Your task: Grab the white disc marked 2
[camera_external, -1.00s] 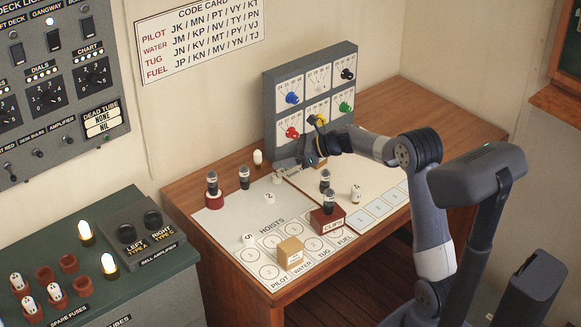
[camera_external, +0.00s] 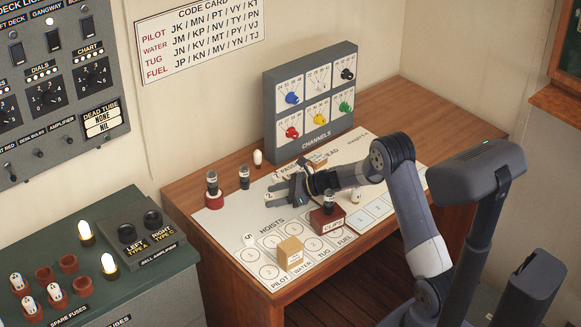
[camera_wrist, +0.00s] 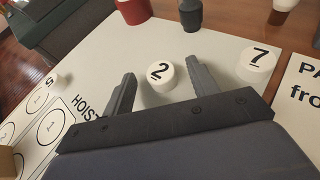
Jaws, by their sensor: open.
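The white disc marked 2 (camera_wrist: 159,73) stands on the white sheet in the wrist view, between the tips of my open gripper (camera_wrist: 160,92). The fingers lie either side of it with a gap, and nothing is held. In the external view my gripper (camera_external: 283,192) is low over the left part of the desk sheet, and the disc (camera_external: 268,196) shows only in part beside the fingers. A white disc marked 7 (camera_wrist: 259,59) stands to the right of the right finger. A white disc marked 5 (camera_wrist: 51,82) is to the left, also seen in the external view (camera_external: 249,240).
A wooden block (camera_external: 290,252) and a red block (camera_external: 327,221) stand on the front of the sheet. The channels panel (camera_external: 312,100) rises at the back.

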